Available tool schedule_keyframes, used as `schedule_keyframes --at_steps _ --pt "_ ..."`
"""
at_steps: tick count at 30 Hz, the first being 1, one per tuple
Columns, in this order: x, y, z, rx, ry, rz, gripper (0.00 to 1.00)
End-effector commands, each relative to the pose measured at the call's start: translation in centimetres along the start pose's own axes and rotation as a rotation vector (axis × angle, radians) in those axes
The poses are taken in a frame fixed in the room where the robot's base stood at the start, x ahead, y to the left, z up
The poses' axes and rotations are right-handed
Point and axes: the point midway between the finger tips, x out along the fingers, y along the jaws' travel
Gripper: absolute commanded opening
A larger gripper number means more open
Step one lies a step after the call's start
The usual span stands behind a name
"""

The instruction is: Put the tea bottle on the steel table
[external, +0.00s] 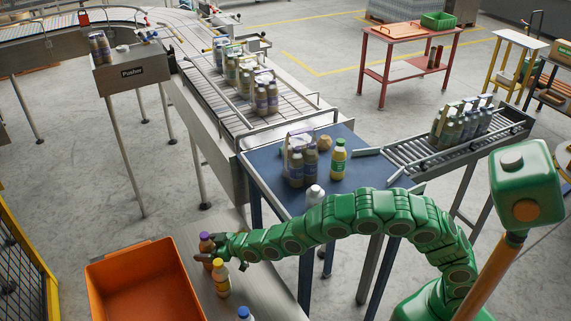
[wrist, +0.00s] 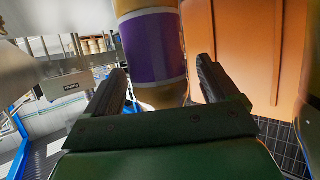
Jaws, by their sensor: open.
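A bottle with a purple cap (external: 206,244) stands upright near the back of the steel table (external: 272,285), beside an orange bin. No label reading "tea" is legible, so I cannot tell for sure which bottle is the tea one. My gripper (external: 208,257) is open at the purple-capped bottle. In the wrist view, a bottle with a purple label (wrist: 152,45) shows between the open fingers of my gripper (wrist: 163,88); its lower part is partly hidden. I cannot tell whether the fingers touch it. A yellow-capped bottle (external: 221,280) stands close in front.
The orange bin (external: 140,252) adjoins the steel table's left side. A blue-capped bottle (external: 244,314) is at the front edge. The blue table (external: 268,178) holds a bottle pack, a yellow-labelled bottle (external: 338,160) and a white bottle (external: 315,196). Steel right of the yellow-capped bottle is clear.

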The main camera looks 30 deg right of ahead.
Motion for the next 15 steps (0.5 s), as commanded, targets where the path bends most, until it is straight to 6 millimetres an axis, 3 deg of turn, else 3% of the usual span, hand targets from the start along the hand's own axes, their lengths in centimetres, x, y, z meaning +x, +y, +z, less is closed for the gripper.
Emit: schedule_keyframes --at_steps 15 --pt "-1.5 0.0 -0.3 0.0 0.0 -0.001 0.88"
